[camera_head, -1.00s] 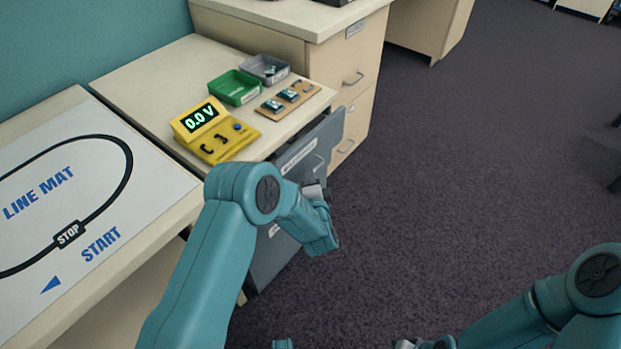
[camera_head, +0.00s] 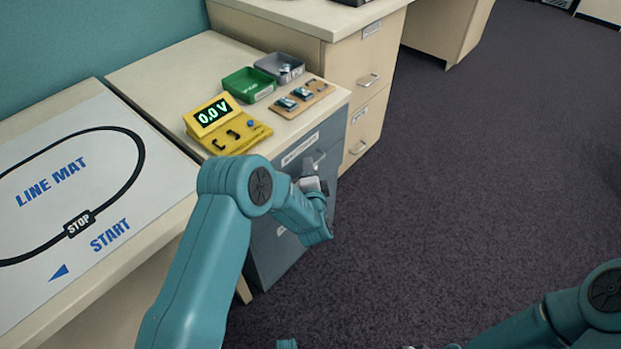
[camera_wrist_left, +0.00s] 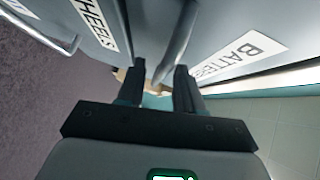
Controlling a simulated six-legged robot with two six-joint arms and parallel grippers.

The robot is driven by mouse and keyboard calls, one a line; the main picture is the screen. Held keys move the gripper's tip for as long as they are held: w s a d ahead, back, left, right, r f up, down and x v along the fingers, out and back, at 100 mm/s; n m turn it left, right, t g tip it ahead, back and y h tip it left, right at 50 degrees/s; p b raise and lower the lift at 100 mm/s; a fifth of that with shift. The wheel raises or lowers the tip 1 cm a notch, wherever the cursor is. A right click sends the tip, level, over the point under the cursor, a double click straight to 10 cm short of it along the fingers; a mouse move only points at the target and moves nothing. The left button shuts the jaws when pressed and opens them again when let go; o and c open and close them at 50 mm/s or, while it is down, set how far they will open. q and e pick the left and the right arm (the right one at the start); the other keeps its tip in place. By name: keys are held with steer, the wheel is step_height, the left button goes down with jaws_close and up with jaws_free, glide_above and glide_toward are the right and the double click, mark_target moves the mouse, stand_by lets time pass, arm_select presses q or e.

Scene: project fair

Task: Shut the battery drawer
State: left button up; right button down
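The battery drawer (camera_head: 327,134) is the top blue-grey front of the cabinet under the workbench. In the head view its front looks about level with the bench edge; any small gap is hard to judge. My left gripper (camera_head: 312,170) is right at this front. In the wrist view its fingers (camera_wrist_left: 160,88) stand apart, with a bar handle (camera_wrist_left: 178,42) running between them and visible space beside it. My right gripper does not show; only my right arm is at the lower right.
The wheels drawer (camera_wrist_left: 85,12) with its own handle lies beside it in the wrist view. A yellow meter (camera_head: 227,125), a green bin (camera_head: 248,85) and a grey bin (camera_head: 280,68) stand on the bench. A beige cabinet (camera_head: 362,75) stands behind. The carpet (camera_head: 470,180) is clear.

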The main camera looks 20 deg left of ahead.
arm_select(q)
steer(key=p+v, duration=0.1)
steer(key=v, duration=1.5)
steer(key=shift+p, duration=0.4)
steer(key=shift+s+a, duration=0.1)
steer(key=shift+a, duration=0.1)
steer(key=s+a+f+n+g, duration=0.1)
steer(key=a+f+n+g, duration=0.15)
steer(key=a, duration=0.45)
steer(key=s+d+f+n+g+h, duration=0.2)
steer(key=s+f+g+h, duration=0.15)
steer(key=f, duration=0.35)
steer(key=s+d+f+n+g+h, duration=0.2)
steer(key=s+d+n+g+h, duration=0.25)
steer(key=s, duration=0.45)
steer(key=s+d+f+n+g+h, duration=0.3)
steer(key=s+d+n+g, duration=0.15)
steer(key=s, duration=0.45)
step_height(320, 180, up, 16)
steer(key=p, duration=1.5)
steer(key=shift+d+t, duration=0.3)
steer(key=shift+d, duration=0.05)
